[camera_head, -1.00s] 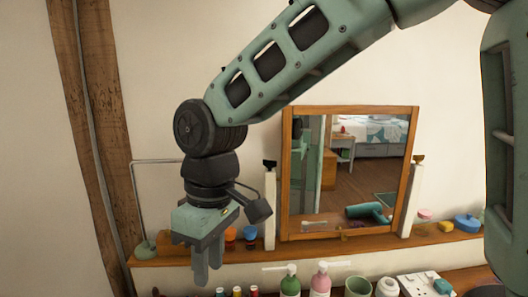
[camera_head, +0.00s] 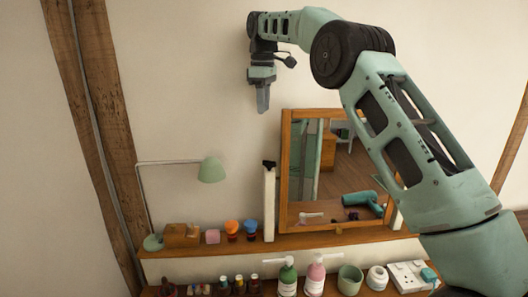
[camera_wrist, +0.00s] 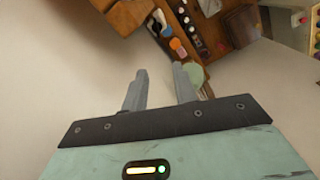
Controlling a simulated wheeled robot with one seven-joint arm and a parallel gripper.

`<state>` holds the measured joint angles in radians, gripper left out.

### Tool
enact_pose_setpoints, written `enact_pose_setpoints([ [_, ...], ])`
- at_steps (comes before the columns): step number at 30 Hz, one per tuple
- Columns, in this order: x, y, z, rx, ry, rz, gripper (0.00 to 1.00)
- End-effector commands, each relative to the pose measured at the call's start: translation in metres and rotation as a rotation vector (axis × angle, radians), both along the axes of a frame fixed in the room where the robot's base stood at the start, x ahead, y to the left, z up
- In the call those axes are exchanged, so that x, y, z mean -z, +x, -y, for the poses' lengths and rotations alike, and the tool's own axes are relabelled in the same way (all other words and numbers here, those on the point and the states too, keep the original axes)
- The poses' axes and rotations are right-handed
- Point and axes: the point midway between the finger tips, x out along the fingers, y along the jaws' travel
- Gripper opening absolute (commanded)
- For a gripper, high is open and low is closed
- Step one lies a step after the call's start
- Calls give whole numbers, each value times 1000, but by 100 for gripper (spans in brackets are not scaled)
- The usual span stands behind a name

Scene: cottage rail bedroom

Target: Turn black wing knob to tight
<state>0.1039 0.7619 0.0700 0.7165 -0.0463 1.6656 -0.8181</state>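The black wing knob (camera_head: 269,164) sits on top of the white post (camera_head: 269,205) at the left side of the wood-framed mirror (camera_head: 285,172). My gripper (camera_head: 262,108) is above the knob and a little to its left in the picture, apart from it, with fingers pointing down. The wrist view shows the two fingers of my gripper (camera_wrist: 160,72) spread, with nothing between them.
A green lamp (camera_head: 211,170) stands left of the post. Wooden blocks (camera_head: 181,235), a pink block (camera_head: 212,236) and orange-lidded (camera_head: 231,228) and blue-lidded (camera_head: 250,228) jars line the shelf (camera_head: 190,250). Bottles and pots, including a pink bottle (camera_head: 316,275), stand below.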

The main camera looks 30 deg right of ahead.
Motion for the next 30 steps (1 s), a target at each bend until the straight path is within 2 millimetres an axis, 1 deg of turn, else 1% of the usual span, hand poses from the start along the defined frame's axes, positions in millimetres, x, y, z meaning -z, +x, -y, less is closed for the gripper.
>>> enact_pose_setpoints([
  [4,5,1,4,-2,-3,-1,28],
  [8,21,0,3,-1,-3,-4,28],
  [11,38,0,3,-1,-2,-5,28],
  [24,127,0,3,-1,-2,-4,28],
  [27,144,-1,3,-1,-2,-4,28],
  [30,157,0,3,-1,-2,-2,28],
])
